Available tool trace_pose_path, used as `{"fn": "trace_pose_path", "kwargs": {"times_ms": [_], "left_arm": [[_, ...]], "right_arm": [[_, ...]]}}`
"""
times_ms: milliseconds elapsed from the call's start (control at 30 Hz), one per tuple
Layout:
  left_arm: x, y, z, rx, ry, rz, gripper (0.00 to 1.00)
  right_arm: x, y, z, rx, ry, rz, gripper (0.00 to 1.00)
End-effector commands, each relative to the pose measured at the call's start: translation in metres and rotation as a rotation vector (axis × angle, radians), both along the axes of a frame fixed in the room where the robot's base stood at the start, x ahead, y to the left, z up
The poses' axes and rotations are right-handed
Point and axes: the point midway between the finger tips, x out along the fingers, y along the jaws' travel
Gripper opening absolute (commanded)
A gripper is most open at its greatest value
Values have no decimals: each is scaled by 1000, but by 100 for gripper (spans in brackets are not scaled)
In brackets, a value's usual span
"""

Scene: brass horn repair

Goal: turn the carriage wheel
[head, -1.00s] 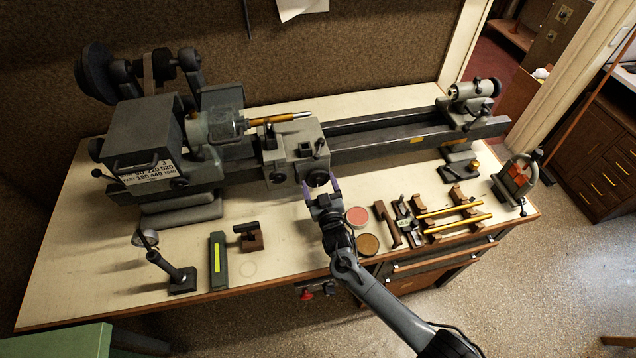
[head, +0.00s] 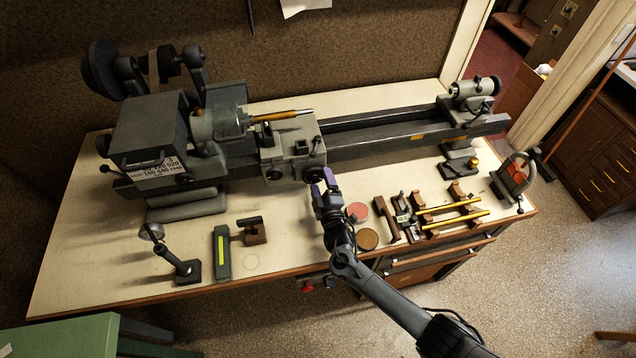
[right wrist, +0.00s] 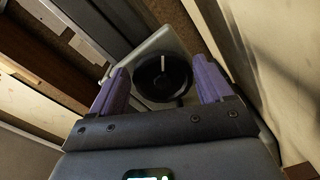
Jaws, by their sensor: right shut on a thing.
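The carriage wheel (head: 315,174) is a small dark round handwheel on the front of the grey carriage (head: 291,148) of the lathe. In the right wrist view the wheel (right wrist: 163,77) is a black disc with a pale line mark, between two purple fingers. My right gripper (head: 323,181) is at the wheel, and its fingers (right wrist: 162,85) stand on both sides of the rim, shut on it. In the head view the fingers partly hide the wheel. My left gripper is not in view.
A red round tin (head: 357,212) and a brown one (head: 367,239) sit close to my right arm. Wooden holders with brass rods (head: 455,207) lie to the right. A dark block with a yellow strip (head: 222,254) lies left.

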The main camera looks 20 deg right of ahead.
Motion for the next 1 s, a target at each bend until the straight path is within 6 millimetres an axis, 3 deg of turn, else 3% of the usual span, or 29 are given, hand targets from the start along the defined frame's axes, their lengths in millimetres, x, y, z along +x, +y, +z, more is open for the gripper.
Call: {"fn": "trace_pose_path", "kwargs": {"times_ms": [33,67,100,167,200,833,1000], "left_arm": [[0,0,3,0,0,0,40],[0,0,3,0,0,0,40],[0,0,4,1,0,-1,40],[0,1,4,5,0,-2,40],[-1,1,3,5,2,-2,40],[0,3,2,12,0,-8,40],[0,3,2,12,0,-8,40]], "right_arm": [[4,-17,11,-37,-19,-33,48],[4,-17,11,-54,-19,-32,46],[4,-17,12,-76,-17,-31,37],[5,-16,13,-106,-18,-31,0],[5,-15,13,-105,-18,-29,1],[2,-6,7,-95,-7,-14,98],[2,-7,7,-96,-8,-17,100]]}}
